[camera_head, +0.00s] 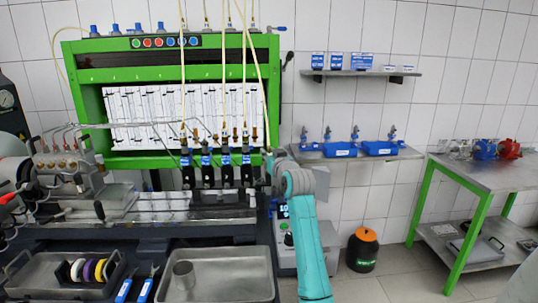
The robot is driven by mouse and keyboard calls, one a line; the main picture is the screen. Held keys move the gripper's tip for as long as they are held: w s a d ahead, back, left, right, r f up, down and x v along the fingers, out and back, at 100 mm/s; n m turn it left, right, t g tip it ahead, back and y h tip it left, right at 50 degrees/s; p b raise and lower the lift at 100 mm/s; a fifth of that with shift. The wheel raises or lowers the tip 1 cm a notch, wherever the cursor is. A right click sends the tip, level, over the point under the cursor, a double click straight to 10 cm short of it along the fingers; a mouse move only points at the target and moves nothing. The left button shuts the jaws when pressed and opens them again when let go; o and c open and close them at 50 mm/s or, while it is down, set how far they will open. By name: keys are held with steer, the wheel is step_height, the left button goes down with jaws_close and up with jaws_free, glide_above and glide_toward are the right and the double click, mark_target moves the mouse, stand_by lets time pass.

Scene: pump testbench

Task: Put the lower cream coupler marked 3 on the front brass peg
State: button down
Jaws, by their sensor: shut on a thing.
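My teal arm reaches up from the bottom to the right end of the green test bench. My gripper (268,158) is at its tip, small and partly hidden by the wrist. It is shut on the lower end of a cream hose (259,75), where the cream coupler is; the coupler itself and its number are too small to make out. Several brass pegs stand above black blocks with blue labels (226,160); one brass peg (245,134) is left of my gripper and apart from it. I cannot tell which peg is the front one.
Other cream hoses (183,65) hang before the white gauge panel. A shelf with blue bins (380,148) is on the wall at right. A metal tray (222,277) with a cup (184,275) lies below. A green-legged table (470,180) stands far right, with free floor before it.

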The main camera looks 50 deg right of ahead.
steer(key=shift+f, duration=0.1)
steer(key=shift+f, duration=0.3)
steer(key=shift+f, duration=0.5)
stand_by(1.2)
steer(key=c, duration=1.3)
jaws_free()
steer(key=v, duration=1.1)
steer(key=shift+f, duration=0.1)
